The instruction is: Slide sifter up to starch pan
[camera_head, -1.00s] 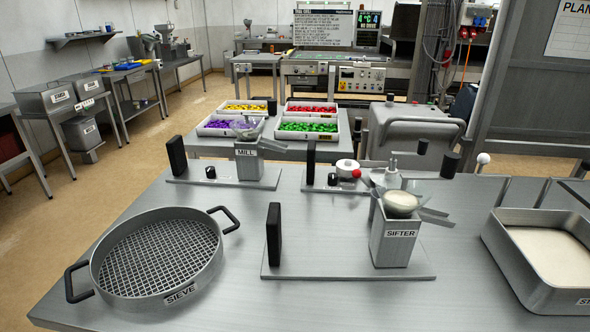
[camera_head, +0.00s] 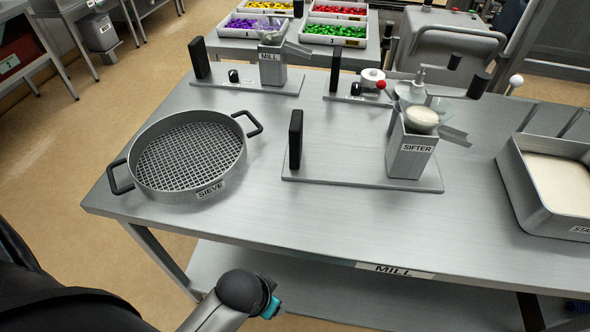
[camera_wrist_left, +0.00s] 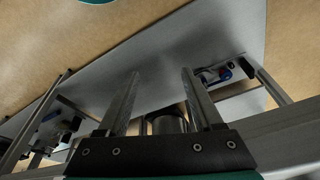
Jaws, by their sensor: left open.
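The sifter (camera_head: 411,158) is a grey metal box labelled SIFTER, with a bowl of white powder on top. It stands upright at the right end of a flat metal base plate (camera_head: 345,177), with a black upright handle (camera_head: 295,138) at the plate's left end. The starch pan (camera_head: 528,186) is a grey rectangular pan of white powder at the right edge, apart from the sifter by a strip of bare table. In the wrist view my left gripper (camera_wrist_left: 160,85) has its two fingers apart with nothing between them. My right gripper is out of view.
A round sieve (camera_head: 203,170) with two handles lies on the left of the metal table (camera_head: 300,225). The mill (camera_head: 272,68) and a small device with a red knob (camera_head: 375,80) stand behind. The table's front strip is clear. Trays of coloured pieces (camera_head: 335,33) stand farther back.

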